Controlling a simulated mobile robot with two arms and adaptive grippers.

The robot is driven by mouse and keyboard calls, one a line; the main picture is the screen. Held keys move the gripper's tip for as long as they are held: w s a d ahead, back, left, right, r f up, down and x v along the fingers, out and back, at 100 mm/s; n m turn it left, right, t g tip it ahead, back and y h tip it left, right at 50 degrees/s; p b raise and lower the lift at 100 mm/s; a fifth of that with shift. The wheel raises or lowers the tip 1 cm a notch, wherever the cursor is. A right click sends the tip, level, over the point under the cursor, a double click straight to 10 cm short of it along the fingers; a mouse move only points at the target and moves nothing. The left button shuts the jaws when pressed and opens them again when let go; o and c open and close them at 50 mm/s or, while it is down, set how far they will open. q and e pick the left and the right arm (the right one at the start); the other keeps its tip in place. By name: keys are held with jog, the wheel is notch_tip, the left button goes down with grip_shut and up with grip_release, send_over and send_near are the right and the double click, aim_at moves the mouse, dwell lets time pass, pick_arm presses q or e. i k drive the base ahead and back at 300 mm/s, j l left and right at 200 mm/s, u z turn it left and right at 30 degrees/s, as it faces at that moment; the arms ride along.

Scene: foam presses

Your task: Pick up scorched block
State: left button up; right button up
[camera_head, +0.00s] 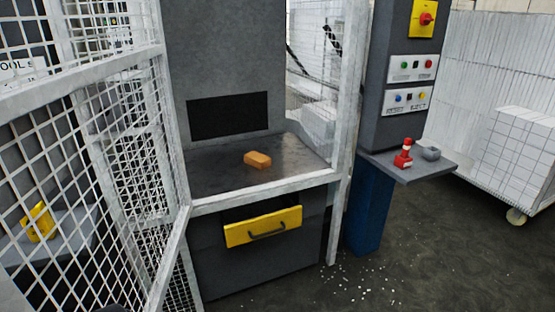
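An orange-brown block (257,160) lies on the dark metal bed of the press (215,176), below a black rectangular opening in the grey back panel. It is the only block I see on the bed. Its colour is browner toward one side, but scorch marks are too small to make out. Neither of my grippers can be made out in the head view. A small dark shape at the bottom edge is too cut off to identify.
An open mesh door (150,130) stands at the left of the press. A yellow drawer (263,227) with a handle is below the bed. A control column (405,80) with a shelf (420,171) holds a red device (404,154) and a grey cup (431,153). A white cart is at right.

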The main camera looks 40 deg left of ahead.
aim_at(256, 160)
jog(key=i+u, duration=0.4)
jog(key=i+l+u, duration=0.15)
jog(key=i+u, duration=0.2)
jog(key=i, duration=0.05)
